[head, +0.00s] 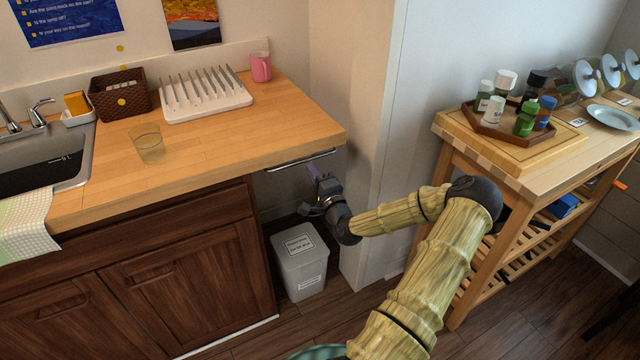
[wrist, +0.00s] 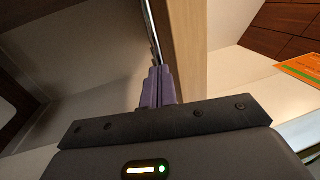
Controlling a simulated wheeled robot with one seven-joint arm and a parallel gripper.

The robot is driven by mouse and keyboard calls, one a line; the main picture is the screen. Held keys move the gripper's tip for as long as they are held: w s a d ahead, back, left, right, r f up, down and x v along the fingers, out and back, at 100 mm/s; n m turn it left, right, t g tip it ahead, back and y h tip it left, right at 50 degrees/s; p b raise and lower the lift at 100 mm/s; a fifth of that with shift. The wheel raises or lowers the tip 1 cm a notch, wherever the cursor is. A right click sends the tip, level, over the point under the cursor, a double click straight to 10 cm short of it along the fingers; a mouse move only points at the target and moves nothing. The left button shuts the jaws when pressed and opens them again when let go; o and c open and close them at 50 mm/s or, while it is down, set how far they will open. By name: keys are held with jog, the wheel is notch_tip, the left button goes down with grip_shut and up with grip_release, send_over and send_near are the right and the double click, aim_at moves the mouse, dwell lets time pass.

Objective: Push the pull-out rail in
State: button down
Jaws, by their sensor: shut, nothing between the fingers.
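The pull-out rail (head: 300,161) is a thin metal bar under the right end of the wooden countertop. It sticks out sideways past the dark cabinet. My gripper (head: 312,171) is just below the rail near its right end, with its purple fingers pointing up. The fingers are shut with nothing between them. In the wrist view the closed fingertips (wrist: 158,72) are at the lower visible end of the rail (wrist: 151,28). I cannot tell whether they touch it. The fingers hide part of the rail there.
The countertop (head: 240,130) overhangs the rail. A grey bin (head: 300,265) stands on the floor below. A wall corner (head: 372,150) is close on the right, and a wooden trolley (head: 490,160) stands farther right. A drinking glass (head: 149,144) and dish rack (head: 205,100) are on the counter.

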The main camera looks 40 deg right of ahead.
jog(key=shift+w+d+r, duration=0.1)
jog(key=shift+w+d, duration=0.05)
jog(key=shift+w, duration=0.3)
jog(key=shift+w, duration=0.1)
jog(key=x, duration=0.2)
jog(key=b+x, duration=0.1)
jog(key=x, duration=0.2)
jog(key=f+b+x, duration=0.1)
jog(key=x, duration=0.2)
jog(key=shift+w+d, duration=0.1)
jog(key=shift+w, duration=0.05)
jog(key=shift+r, duration=0.15)
jog(key=f+v, duration=0.1)
jog(key=v, duration=1.3)
